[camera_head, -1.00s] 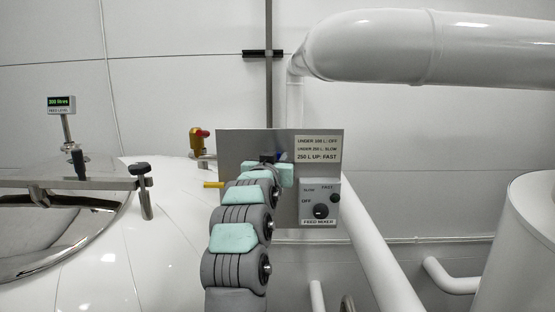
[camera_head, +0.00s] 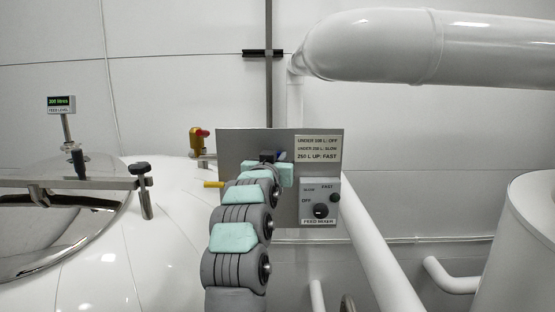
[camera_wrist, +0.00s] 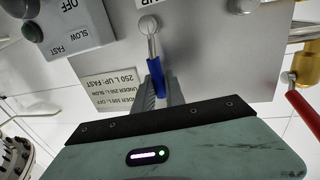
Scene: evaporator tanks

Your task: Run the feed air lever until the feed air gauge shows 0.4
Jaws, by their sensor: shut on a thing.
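The lever has a blue handle (camera_wrist: 156,78) on a thin metal stem, fixed to a grey panel (camera_wrist: 205,60). In the wrist view my gripper (camera_wrist: 160,95) is shut on the blue handle, with its grey fingers partly behind it. A label ending in "AIR" (camera_wrist: 155,3) is cut off at the top edge there. In the head view my gripper (camera_head: 270,158) is at the panel (camera_head: 237,145), and a small bit of blue handle (camera_head: 282,156) shows beside it. My arm hides the panel's lower middle. I see no feed air gauge in either view.
The feed mixer switch box (camera_head: 320,202) is right of my arm, under a white instruction label (camera_head: 317,149). A red-handled brass valve (camera_head: 198,140) stands behind. A level display (camera_head: 61,104) reads about 300 litres.

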